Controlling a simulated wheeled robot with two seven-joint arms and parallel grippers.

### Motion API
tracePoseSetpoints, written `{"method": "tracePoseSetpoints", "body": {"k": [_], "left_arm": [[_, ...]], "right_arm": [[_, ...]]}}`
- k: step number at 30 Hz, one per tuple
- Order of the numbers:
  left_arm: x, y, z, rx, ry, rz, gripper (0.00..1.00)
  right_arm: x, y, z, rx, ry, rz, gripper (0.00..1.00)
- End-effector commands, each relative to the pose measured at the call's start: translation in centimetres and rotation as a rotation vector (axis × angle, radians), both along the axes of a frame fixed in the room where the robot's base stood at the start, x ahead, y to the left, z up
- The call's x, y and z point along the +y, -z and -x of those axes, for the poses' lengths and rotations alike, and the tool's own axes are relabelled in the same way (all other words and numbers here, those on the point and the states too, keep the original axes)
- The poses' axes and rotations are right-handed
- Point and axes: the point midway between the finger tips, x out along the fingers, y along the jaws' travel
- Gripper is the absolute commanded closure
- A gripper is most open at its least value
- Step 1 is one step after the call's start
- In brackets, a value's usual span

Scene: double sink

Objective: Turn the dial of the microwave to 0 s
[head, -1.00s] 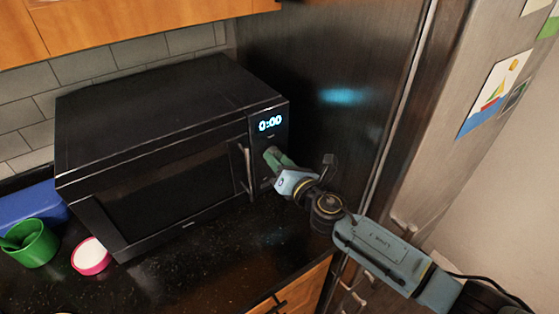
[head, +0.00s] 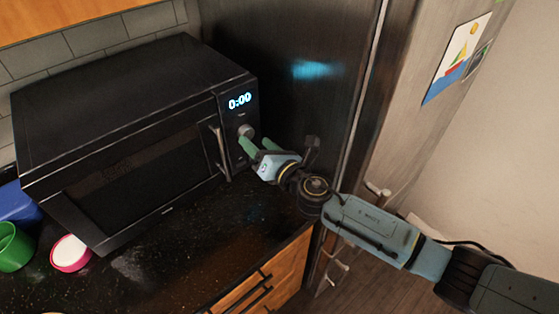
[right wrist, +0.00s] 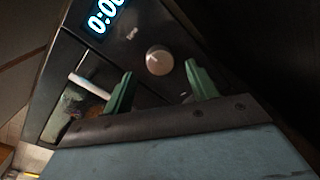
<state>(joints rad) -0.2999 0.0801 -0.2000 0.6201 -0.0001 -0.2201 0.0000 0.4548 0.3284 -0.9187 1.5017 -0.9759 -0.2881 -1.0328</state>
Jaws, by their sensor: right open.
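The black microwave (head: 140,135) stands on the counter with its door closed. Its lit display (head: 240,101) reads 0:00, and part of the display shows in the right wrist view (right wrist: 103,17). The round grey dial (head: 246,131) sits below the display; in the right wrist view the dial (right wrist: 159,60) lies beyond and between the fingertips. My right gripper (head: 258,146) is open and empty, its green fingers pointing at the panel just below and right of the dial. In the right wrist view the right gripper (right wrist: 160,80) is apart from the dial. My left gripper is not in view.
A dark fridge (head: 300,85) stands right of the microwave, close to my right arm. A green cup (head: 14,246), a pink-and-white bowl (head: 70,253) and a blue object (head: 16,205) sit at the left. The dark counter (head: 200,245) before the microwave is clear.

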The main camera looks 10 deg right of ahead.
Motion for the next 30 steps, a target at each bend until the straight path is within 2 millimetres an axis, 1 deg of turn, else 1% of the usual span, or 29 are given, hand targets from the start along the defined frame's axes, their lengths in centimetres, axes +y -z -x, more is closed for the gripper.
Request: {"method": "tracePoseSetpoints", "body": {"k": [1,6,9,13,18,30], "left_arm": [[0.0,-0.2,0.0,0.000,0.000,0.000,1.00],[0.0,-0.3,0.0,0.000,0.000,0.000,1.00],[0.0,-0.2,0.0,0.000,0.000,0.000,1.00],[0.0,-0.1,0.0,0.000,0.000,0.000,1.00],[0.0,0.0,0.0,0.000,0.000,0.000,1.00],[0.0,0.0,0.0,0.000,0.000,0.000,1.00]], "right_arm": [[-0.7,0.0,1.0,0.001,0.000,0.002,0.42],[-2.5,0.0,4.2,0.003,-0.001,0.002,0.42],[-3.5,0.0,5.9,0.003,0.000,0.002,0.42],[-4.4,-0.1,7.6,0.003,-0.001,0.002,0.42],[-5.1,-0.3,8.7,0.001,0.000,0.002,0.42],[-5.2,-0.3,8.9,-0.001,0.001,0.002,0.42]]}}
